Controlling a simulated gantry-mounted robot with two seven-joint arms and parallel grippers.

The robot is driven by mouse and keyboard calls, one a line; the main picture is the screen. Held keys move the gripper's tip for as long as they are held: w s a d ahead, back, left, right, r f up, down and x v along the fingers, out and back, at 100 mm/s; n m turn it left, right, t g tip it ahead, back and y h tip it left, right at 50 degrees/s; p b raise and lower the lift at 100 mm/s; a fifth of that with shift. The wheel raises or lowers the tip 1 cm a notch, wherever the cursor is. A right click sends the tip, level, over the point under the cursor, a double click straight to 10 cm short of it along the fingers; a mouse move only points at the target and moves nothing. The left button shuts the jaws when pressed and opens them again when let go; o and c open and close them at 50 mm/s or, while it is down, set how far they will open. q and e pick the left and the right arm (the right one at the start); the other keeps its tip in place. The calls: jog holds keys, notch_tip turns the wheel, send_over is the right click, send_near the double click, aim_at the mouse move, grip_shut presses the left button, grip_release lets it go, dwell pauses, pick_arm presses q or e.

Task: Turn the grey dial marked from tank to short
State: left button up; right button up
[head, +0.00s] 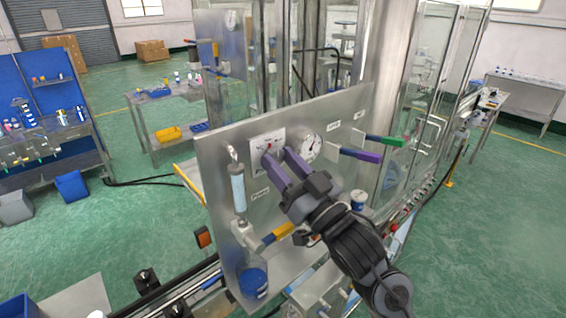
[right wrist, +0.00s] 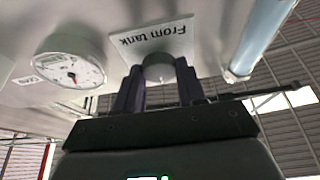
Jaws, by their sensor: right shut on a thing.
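The grey dial (right wrist: 158,68) sits on a white plate (right wrist: 170,37) whose "From tank" lettering reads tilted in the right wrist view. In the head view the plate (head: 257,145) is on the upper part of the steel panel, and my fingers hide most of the dial. My right gripper (head: 276,156) reaches up to the panel with its purple fingers on either side of the dial. In the right wrist view the gripper (right wrist: 158,82) is shut on the dial. My left gripper is not in view.
A round gauge (head: 308,147) is just right of the dial. A clear blue cylinder (head: 238,188) hangs to its left. Green (head: 384,140) and purple (head: 360,154) handles stick out at the right; an orange-and-blue handle (head: 277,234) is below.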

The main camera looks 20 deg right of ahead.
jog(key=shift+a+r+m+h+p, duration=0.15)
jog(key=shift+m+h+p, duration=0.45)
jog(key=shift+m, duration=0.6)
jog(key=m+h+p, duration=0.2)
jog(key=m, duration=0.2)
jog(key=shift+m+h, duration=0.4)
jog(key=m+h+p, duration=0.2)
jog(key=m, duration=0.2)
jog(key=shift+m+p, duration=0.4)
jog(key=o, duration=1.1)
jog(key=shift+c, duration=0.2)
jog(key=shift+s, duration=0.1)
